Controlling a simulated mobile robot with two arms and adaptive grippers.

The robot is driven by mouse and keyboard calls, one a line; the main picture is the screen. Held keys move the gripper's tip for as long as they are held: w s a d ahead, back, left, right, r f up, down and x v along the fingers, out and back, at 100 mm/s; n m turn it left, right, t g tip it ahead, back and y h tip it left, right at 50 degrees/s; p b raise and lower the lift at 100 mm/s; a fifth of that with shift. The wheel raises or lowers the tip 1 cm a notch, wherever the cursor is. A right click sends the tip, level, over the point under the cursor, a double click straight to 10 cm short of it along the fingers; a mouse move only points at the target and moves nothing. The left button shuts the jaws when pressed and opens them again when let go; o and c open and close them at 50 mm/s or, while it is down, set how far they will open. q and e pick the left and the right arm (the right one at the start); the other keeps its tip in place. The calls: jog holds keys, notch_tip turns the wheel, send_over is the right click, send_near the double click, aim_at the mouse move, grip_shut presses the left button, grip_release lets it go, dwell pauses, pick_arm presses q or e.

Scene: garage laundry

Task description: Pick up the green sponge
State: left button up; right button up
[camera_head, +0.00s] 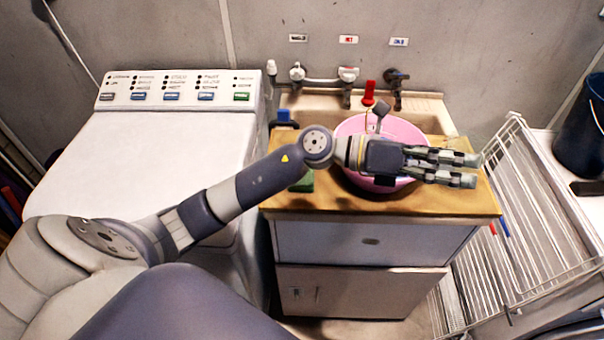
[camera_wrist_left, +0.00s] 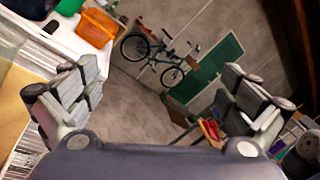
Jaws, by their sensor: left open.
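The green sponge (camera_head: 303,184) lies on the wooden counter top (camera_head: 340,205) at its left side in the head view. My left arm passes above it and hides part of it. My left gripper (camera_head: 474,169) is beyond it to the right, over the right end of the counter, with its fingers pointing right. In the left wrist view my left gripper (camera_wrist_left: 160,72) has its fingers spread wide with nothing between them. The sponge is not in that view. My right gripper is not in view.
A pink basin (camera_head: 402,130) stands at the sink behind my left gripper. Taps (camera_head: 347,75) are at the wall. A white washing machine (camera_head: 150,150) is left, a wire drying rack (camera_head: 530,190) right. The wrist view shows a bicycle (camera_wrist_left: 155,55) and orange box (camera_wrist_left: 97,27).

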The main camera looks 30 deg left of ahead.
pick_arm(q)
jog(key=w+a+f+m+g+y, duration=0.2)
jog(key=a+f+m+g+y, duration=0.3)
jog(key=a+f+y, duration=0.5)
jog(key=a+f+g+y, duration=0.1)
jog(key=a+y, duration=0.7)
jog(key=a, duration=1.4)
jog(key=f, duration=0.1)
jog(key=f+p, duration=0.1)
jog(key=f, duration=0.3)
jog(key=shift+s, duration=0.25)
jog(key=shift+d+f+p, duration=0.1)
jog(key=shift+f+p, duration=0.35)
jog(key=shift+p, duration=0.1)
jog(key=f, duration=0.1)
jog(key=f+p, duration=0.1)
jog(key=f, duration=0.1)
jog(key=shift+s+d+f+p, duration=0.1)
jog(key=shift+d+f+p, duration=0.15)
jog(key=shift+p, duration=0.1)
jog(key=shift+f, duration=0.45)
jog(key=c, duration=0.7)
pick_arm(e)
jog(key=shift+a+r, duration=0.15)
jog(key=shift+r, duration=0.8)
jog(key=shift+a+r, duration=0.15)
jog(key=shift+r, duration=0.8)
